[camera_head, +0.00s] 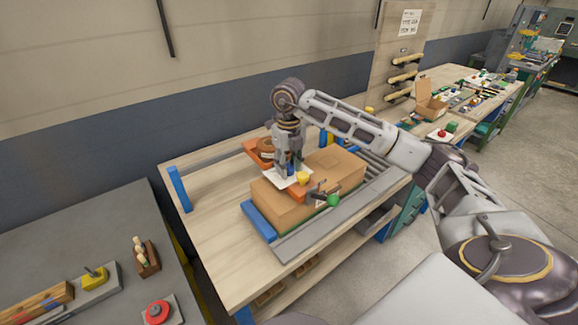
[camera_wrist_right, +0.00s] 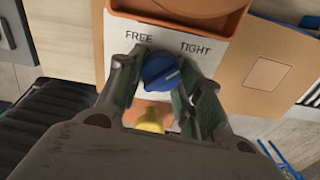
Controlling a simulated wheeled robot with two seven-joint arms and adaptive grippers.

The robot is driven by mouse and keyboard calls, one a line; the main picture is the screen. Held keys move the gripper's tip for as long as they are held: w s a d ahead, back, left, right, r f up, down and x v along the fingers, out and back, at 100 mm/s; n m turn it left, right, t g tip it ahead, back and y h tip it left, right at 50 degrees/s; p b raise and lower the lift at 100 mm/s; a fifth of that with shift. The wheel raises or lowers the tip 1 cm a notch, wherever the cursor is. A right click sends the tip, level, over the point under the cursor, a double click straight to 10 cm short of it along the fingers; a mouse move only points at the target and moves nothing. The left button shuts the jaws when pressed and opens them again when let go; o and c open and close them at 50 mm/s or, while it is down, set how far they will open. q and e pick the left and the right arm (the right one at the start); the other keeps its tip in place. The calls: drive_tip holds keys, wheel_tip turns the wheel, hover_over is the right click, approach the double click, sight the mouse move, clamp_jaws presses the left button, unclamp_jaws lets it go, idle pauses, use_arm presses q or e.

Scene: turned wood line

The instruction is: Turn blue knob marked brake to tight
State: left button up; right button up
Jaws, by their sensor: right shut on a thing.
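The blue knob (camera_wrist_right: 158,72) sits on a white plate (camera_wrist_right: 212,62) marked FREE on the left and TIGHT on the right. My right gripper (camera_wrist_right: 160,85) is shut on the knob, with one finger on each side of it. A ridge across the knob seems to slant toward the upper right, on the TIGHT side, but the fingers hide part of it. In the head view my right gripper (camera_head: 291,168) points down at the white plate, and the knob is mostly hidden between the fingers. My left gripper is not in view.
A yellow knob (camera_head: 302,178) and a green ball-ended lever (camera_head: 333,200) are close to the gripper. The bench's left part is mostly clear. A grey table (camera_head: 75,235) stands at left.

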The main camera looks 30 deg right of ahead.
sight(289, 165)
drive_tip(key=shift+r+m, duration=0.1)
drive_tip(key=shift+m, duration=0.2)
drive_tip(key=o, duration=0.8)
drive_tip(key=shift+r, duration=5.95)
